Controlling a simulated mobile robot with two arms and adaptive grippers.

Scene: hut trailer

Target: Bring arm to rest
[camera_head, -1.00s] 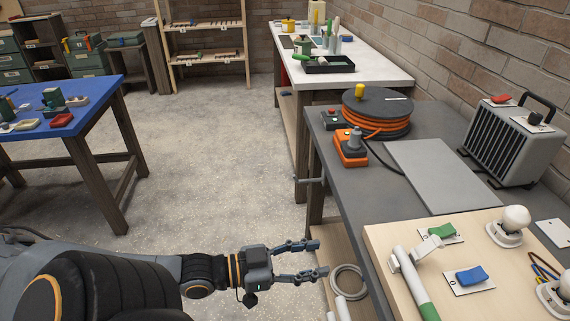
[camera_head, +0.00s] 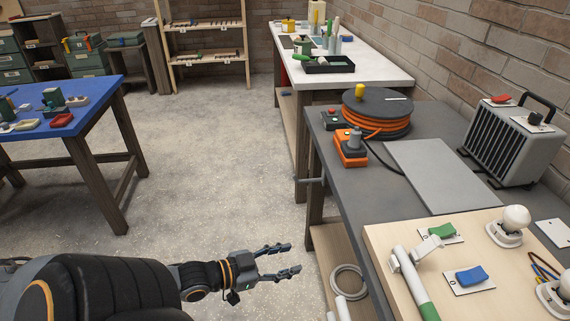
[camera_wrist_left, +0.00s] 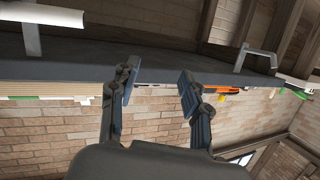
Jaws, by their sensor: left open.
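My left gripper (camera_head: 287,260) is in the lower middle of the head view, over the concrete floor and left of the grey workbench (camera_head: 352,192). Its two fingers are apart with nothing between them. In the left wrist view the open fingers (camera_wrist_left: 158,88) show against the bench edge and the brick wall, also with nothing between them. My left arm comes in from the lower left. My right gripper does not show.
The grey bench bears an orange cable reel (camera_head: 376,112), a heater (camera_head: 511,140) and a wooden board (camera_head: 388,236) with switches and bulbs. A handle (camera_head: 312,180) sticks out from the bench's left side. A blue table (camera_head: 62,118) stands at left. The floor between is clear.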

